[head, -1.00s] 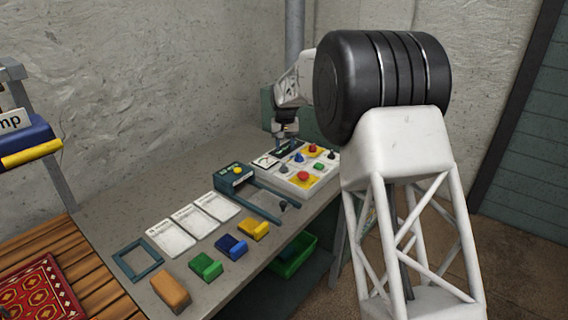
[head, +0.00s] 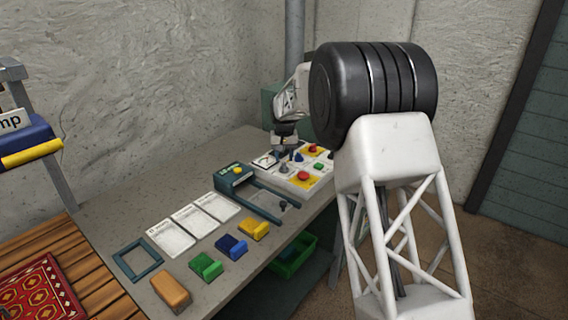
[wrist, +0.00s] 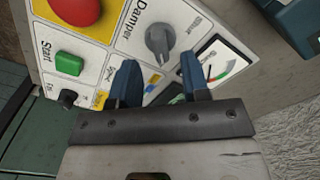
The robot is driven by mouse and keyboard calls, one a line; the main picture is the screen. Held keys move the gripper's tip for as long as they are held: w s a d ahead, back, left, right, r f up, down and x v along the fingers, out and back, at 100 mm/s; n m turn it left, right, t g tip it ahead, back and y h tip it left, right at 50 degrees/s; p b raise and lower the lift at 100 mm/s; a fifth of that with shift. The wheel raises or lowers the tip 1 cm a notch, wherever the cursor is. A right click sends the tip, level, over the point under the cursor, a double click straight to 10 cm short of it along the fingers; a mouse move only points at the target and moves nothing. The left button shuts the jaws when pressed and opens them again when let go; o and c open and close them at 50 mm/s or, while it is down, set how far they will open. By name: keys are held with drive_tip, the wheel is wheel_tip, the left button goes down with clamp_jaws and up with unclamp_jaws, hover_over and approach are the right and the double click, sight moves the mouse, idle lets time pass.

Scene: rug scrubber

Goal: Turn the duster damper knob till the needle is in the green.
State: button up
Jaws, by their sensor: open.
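The grey damper knob (wrist: 160,42) stands on the white control panel (head: 318,181), beside the printed word "Damper" in the wrist view. A dial gauge (wrist: 218,62) with a green arc lies to the right of the knob. Its needle is thin and small, and I cannot tell for sure whether it points into the green. My gripper (wrist: 160,78) is open, its two blue fingers apart with nothing between them. In the wrist view the knob shows just beyond the fingertips, and no contact is visible. In the head view my gripper (head: 285,146) is low over the panel's far side.
A green Start button (wrist: 69,64), a red button (wrist: 75,8) and a small black knob (wrist: 68,98) sit near the damper knob. In the head view, cards, coloured blocks and a dark blue frame (head: 137,260) lie on the grey bench. A wall rises behind.

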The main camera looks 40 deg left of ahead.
sight(284, 164)
drive_tip(key=shift+f, duration=1.6)
clamp_jaws()
